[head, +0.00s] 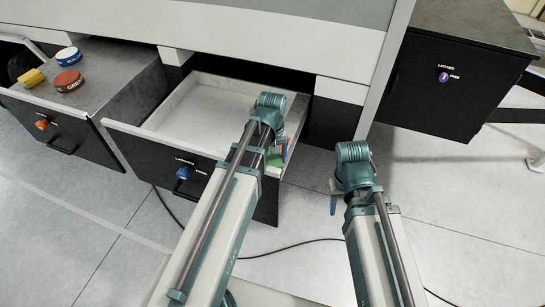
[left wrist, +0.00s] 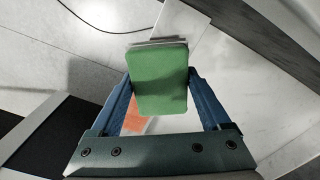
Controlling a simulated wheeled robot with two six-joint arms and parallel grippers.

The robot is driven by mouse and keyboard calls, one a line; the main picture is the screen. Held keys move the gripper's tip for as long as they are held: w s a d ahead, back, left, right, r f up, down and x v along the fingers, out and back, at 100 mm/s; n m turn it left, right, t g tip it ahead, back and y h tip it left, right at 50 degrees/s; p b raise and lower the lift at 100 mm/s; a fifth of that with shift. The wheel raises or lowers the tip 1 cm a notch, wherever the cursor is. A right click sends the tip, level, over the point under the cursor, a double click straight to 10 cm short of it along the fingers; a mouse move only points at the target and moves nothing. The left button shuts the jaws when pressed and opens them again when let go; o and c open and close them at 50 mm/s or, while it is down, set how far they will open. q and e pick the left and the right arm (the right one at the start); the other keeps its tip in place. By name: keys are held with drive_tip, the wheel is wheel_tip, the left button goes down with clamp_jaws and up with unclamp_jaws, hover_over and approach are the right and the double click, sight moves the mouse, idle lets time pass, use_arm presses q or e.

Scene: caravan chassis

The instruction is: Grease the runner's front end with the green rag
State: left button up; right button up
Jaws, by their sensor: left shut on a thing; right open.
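The green rag (left wrist: 158,77), a flat rounded pad, is held between the two blue fingers of my left gripper (left wrist: 160,88) in the left wrist view. In the head view the left gripper (head: 277,153) is over the right side of the open middle drawer (head: 190,110), and a bit of green shows there. An orange patch (left wrist: 133,123) shows partly behind the rag. The runner's front end cannot be clearly made out; the gripper and rag cover that area, and contact cannot be told. My right gripper (head: 334,200) is open and empty, right of the drawer.
A grey-topped unit at left holds a blue-lidded tin (head: 68,55), a red tin (head: 68,80) and a yellow block (head: 32,78). The middle drawer front has a blue latch knob (head: 183,173). A dark cabinet (head: 445,80) stands at right. A cable (head: 290,246) crosses the floor.

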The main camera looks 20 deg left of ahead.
use_arm(q)
drive_tip(key=shift+w+r+p, duration=0.1)
drive_tip(key=shift+r+p, duration=2.2)
drive_tip(key=shift+r, duration=0.3)
drive_tip(key=shift+r, duration=0.15)
drive_tip(key=shift+r+p, duration=1.4)
drive_tip(key=shift+p, duration=0.1)
